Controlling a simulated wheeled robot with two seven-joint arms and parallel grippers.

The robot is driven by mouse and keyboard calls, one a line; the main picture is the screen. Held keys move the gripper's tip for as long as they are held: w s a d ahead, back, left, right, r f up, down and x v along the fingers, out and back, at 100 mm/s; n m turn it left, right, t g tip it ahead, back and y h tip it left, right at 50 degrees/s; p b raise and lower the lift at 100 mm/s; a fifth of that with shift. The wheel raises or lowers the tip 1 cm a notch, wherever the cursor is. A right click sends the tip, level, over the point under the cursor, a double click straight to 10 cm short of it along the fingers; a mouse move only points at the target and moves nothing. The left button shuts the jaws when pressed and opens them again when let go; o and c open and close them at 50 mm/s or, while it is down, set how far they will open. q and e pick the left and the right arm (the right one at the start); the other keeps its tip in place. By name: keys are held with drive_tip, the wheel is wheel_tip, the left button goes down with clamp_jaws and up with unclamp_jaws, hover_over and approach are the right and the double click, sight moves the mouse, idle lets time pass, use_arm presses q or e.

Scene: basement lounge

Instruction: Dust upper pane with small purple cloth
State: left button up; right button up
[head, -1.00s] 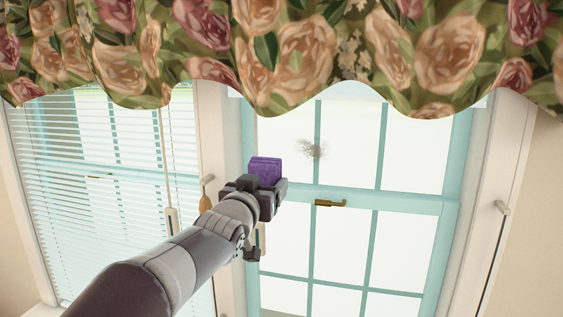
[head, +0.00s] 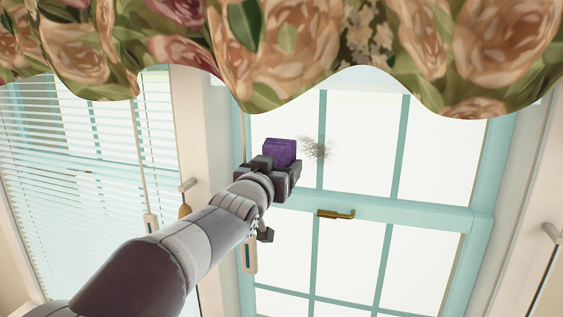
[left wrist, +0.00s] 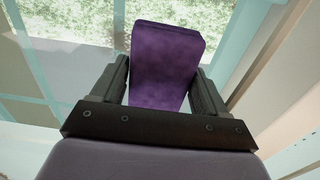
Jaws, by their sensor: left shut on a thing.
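The small purple cloth (head: 279,152) is a folded block held in my left gripper (head: 270,170). The left wrist view shows the cloth (left wrist: 165,65) between both fingers of the gripper (left wrist: 160,90). In the head view a grey dust patch (head: 318,149) sits on the upper pane (head: 355,145), just right of the cloth. The cloth and the dust appear apart in the picture; whether the cloth touches the glass I cannot tell. My right gripper is not in view.
A flowered valance (head: 300,45) hangs across the top. A brass latch (head: 336,214) sits on the teal middle rail (head: 400,211).

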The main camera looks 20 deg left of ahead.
use_arm(q)
drive_tip(key=shift+w+r+p, duration=0.25)
drive_tip(key=shift+w+p, duration=0.1)
drive_tip(key=shift+w, duration=0.05)
drive_tip(key=shift+w+d+p, duration=0.1)
drive_tip(key=shift+w+p, duration=1.05)
drive_tip(key=shift+w, duration=1.3)
drive_tip(key=shift+w+f+p, duration=0.1)
drive_tip(key=shift+w+p, duration=0.3)
drive_tip(key=shift+w, duration=0.5)
